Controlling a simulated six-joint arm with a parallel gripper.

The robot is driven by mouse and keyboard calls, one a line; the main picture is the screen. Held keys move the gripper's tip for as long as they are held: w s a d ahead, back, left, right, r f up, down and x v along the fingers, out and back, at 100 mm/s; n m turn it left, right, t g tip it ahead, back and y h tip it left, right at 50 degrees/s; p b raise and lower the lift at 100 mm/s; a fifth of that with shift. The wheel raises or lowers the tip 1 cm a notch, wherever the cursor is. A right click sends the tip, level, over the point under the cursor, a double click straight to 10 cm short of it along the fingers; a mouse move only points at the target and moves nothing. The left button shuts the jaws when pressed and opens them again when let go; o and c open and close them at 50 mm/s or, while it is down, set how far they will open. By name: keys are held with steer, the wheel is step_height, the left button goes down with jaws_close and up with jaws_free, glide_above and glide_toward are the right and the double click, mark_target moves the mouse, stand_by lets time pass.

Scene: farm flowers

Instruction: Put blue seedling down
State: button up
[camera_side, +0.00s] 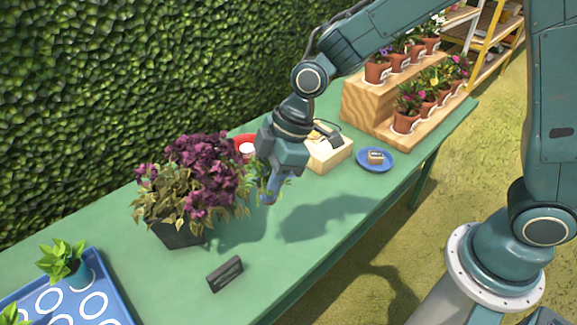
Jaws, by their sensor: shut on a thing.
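My gripper (269,192) is shut on a seedling over the middle of the green table, just right of a purple-leaved plant (200,180) in a dark square pot. Only some green leaves of the held seedling (286,183) show beside the fingers. Its pot is mostly hidden by the gripper, so I cannot clearly tell its colour. A blue tray (112,312) with white rings lies at the lower left, cut off by the picture edge. A leafy seedling in a blue-teal pot (76,272) stands in the tray, and another green plant (10,314) shows at the edge.
A small dark sign (225,274) stands at the table's front. A stepped wooden stand (372,112) holds several potted flowers. Bare table (160,277) lies between tray and sign.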

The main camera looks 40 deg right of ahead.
steer(key=shift+w, duration=0.1)
steer(key=shift+w+d, duration=0.15)
steer(key=shift+w, duration=0.4)
steer(key=w+d, duration=1.1)
steer(key=w, duration=0.5)
steer(key=shift+w+d+r, duration=0.15)
steer(key=shift+w+d, duration=0.2)
step_height(320, 180, down, 20)
